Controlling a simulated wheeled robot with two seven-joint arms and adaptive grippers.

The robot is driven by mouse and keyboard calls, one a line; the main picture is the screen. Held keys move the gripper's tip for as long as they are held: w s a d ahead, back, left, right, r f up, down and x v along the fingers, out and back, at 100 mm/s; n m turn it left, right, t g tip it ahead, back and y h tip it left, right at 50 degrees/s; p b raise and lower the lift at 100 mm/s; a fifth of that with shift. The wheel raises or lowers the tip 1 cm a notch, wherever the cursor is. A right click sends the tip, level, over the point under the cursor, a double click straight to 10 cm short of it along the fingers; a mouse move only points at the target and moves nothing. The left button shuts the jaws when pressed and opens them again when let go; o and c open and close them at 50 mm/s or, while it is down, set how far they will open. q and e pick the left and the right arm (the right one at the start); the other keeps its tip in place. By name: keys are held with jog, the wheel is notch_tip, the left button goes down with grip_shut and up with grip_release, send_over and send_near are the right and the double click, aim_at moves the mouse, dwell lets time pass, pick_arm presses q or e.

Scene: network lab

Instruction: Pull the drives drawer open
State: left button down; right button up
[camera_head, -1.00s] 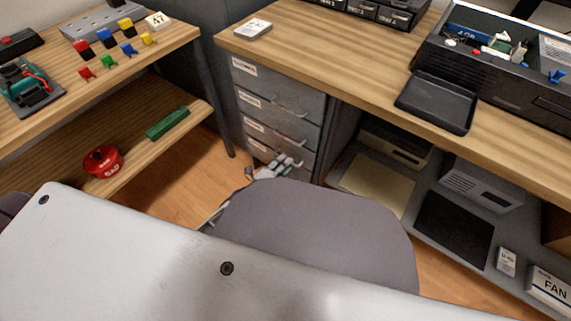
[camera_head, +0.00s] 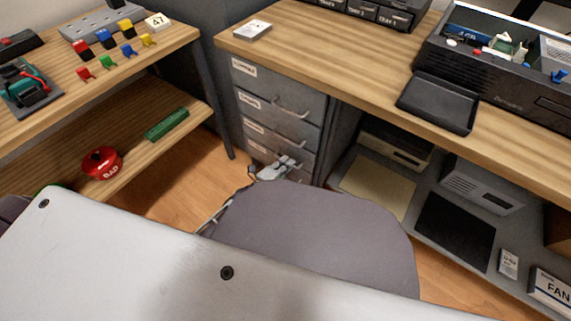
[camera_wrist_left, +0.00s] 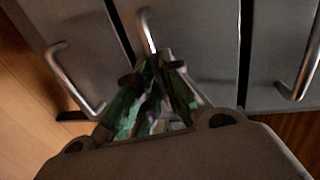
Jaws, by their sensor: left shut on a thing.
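A grey drawer stack (camera_head: 268,80) stands under the left end of the right-hand bench, with labelled fronts and metal bar handles. The labels are too small to read, so I cannot tell which drawer is the drives one. My left gripper (camera_head: 287,164) is low in front of the stack, just beyond the chair back. In the left wrist view, its green-tinted fingers (camera_wrist_left: 153,82) are shut on a bar handle (camera_wrist_left: 147,30) between two other handles. The gripped drawer front looks about flush with its neighbours. My right gripper is not in view.
A grey chair back (camera_head: 310,235) hides the lowest part of the stack. The wooden bench (camera_head: 330,55) overhangs it, with a black tray (camera_head: 437,102) on top. A lower shelf (camera_head: 410,215) is to the right. Wooden floor (camera_head: 185,170) is clear to the left.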

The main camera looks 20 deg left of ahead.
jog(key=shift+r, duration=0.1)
pick_arm(q)
jog(key=f+p+v, duration=0.2)
jog(key=p+v, duration=0.4)
jog(key=v, duration=0.7)
jog(key=s+f+p+v, duration=0.1)
jog(key=f+p+v, duration=0.2)
jog(key=v, duration=1)
jog(key=p, duration=0.3)
jog(key=shift+s+a+f+p, duration=0.2)
jog(key=shift+s+f+p, duration=0.1)
jog(key=shift+s+p, duration=0.1)
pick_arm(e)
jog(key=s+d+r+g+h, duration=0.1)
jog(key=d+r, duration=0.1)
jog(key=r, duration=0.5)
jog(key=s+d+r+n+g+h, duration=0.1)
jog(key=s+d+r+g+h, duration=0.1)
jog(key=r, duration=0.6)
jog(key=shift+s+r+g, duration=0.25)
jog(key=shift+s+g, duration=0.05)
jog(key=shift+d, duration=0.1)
pick_arm(q)
jog(key=c, duration=1.6)
grip_release()
jog(key=shift+o, duration=0.2)
jog(key=shift+w, duration=0.1)
